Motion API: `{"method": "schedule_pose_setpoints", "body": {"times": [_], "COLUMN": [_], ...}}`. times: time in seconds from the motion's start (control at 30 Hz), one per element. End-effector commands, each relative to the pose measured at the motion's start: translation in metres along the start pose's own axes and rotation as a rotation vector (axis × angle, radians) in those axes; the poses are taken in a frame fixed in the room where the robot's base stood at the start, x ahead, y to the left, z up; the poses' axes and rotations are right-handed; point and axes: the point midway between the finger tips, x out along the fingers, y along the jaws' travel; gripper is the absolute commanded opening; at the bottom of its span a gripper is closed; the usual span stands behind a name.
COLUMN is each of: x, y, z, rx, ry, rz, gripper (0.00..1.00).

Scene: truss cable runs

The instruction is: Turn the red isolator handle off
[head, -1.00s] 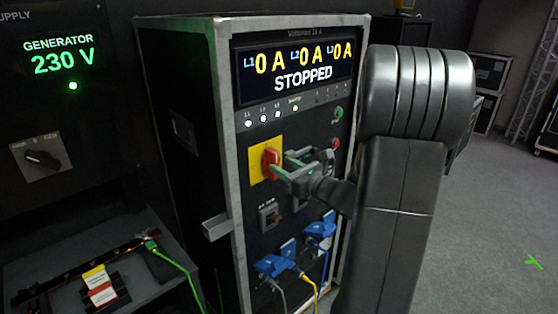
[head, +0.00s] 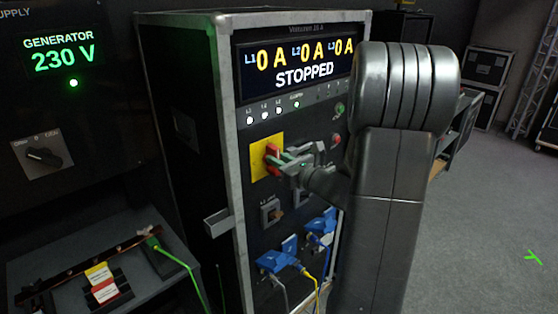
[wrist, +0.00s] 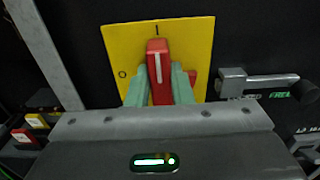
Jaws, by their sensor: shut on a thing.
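The red isolator handle (head: 272,154) sits on a yellow plate (head: 258,170) on the cabinet front. In the wrist view the red handle (wrist: 158,62) points up with its white line toward the "I" mark, and the "O" mark is on the left of the yellow plate (wrist: 118,45). My gripper (head: 284,159) is at the handle. Its pale green fingers (wrist: 160,87) are on both sides of the handle, shut on it. The handle's lower part is hidden by my gripper's body.
The cabinet display (head: 297,70) reads STOPPED with 0 A on each line. Blue plugs (head: 280,262) with cables are below the handle. A grey lever latch (wrist: 262,84) is right of the plate. A generator panel (head: 60,55) stands left. Open floor lies right.

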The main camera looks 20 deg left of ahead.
Motion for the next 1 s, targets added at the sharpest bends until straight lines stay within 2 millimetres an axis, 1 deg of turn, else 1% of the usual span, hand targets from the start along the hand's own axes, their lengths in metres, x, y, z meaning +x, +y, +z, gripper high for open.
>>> {"method": "schedule_pose_setpoints", "body": {"times": [0.17,0.37,1.0], "x": [0.000,0.000,0.000], "y": [0.001,0.003,0.010], "z": [-0.004,-0.007,-0.012], "rx": [-0.057,-0.188,-0.790], "ry": [-0.001,-0.002,-0.003], "rz": [0.000,0.000,-0.001], "gripper": [0.00,0.00,0.00]}}
